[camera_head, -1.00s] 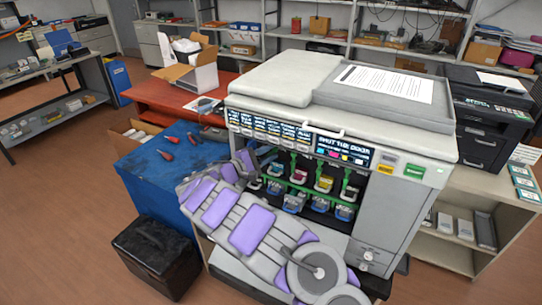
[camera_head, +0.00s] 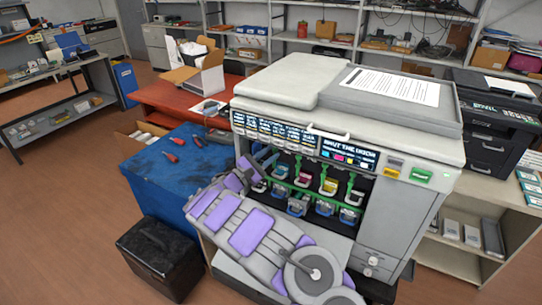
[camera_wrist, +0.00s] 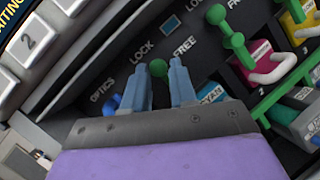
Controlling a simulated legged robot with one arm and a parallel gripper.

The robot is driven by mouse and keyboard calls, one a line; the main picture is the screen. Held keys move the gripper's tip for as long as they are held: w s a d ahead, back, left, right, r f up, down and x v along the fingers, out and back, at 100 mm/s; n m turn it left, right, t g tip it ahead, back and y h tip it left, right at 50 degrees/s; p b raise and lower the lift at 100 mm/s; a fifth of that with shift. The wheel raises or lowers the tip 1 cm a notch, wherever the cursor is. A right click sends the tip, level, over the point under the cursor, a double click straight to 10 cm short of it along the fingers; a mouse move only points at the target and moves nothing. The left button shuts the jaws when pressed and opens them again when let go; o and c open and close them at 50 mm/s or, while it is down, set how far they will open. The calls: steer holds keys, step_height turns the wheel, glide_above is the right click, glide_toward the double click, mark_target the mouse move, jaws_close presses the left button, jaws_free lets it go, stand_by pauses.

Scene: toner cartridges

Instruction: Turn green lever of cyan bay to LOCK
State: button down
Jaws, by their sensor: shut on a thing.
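My gripper (camera_wrist: 165,73) shows in the wrist view with its two blue-grey fingers closed around a green knob (camera_wrist: 158,68), the end of the cyan bay's lever. The knob sits between the fingertips, below and between the printed LOCK (camera_wrist: 141,53) and FREE (camera_wrist: 185,47) marks. The lever's stem is hidden by the fingers. A cyan label (camera_wrist: 210,95) shows beside the right finger. In the head view my arm reaches into the left of the open printer (camera_head: 300,105), and the gripper's tips are hard to make out.
A magenta bay (camera_wrist: 262,60) with its own green lever (camera_wrist: 232,38) lies just right of the gripper. A yellow bay (camera_wrist: 300,22) is beyond it. A blue knob (camera_wrist: 112,102) marked OPTICS is to the left. In the head view a blue cabinet (camera_head: 170,185) stands left of the printer.

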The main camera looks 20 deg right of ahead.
steer(key=shift+w+a+f, duration=0.15)
steer(key=shift+a+f, duration=0.05)
steer(key=shift+a, duration=0.1)
steer(key=c, duration=1.2)
jaws_free()
steer(key=shift+w+a, duration=0.1)
steer(key=shift+o, duration=0.2)
steer(key=shift+a, duration=0.1)
steer(key=p+v, duration=0.2)
steer(key=v, duration=1.5)
steer(key=shift+s, duration=0.2)
steer(key=shift+a, duration=0.15)
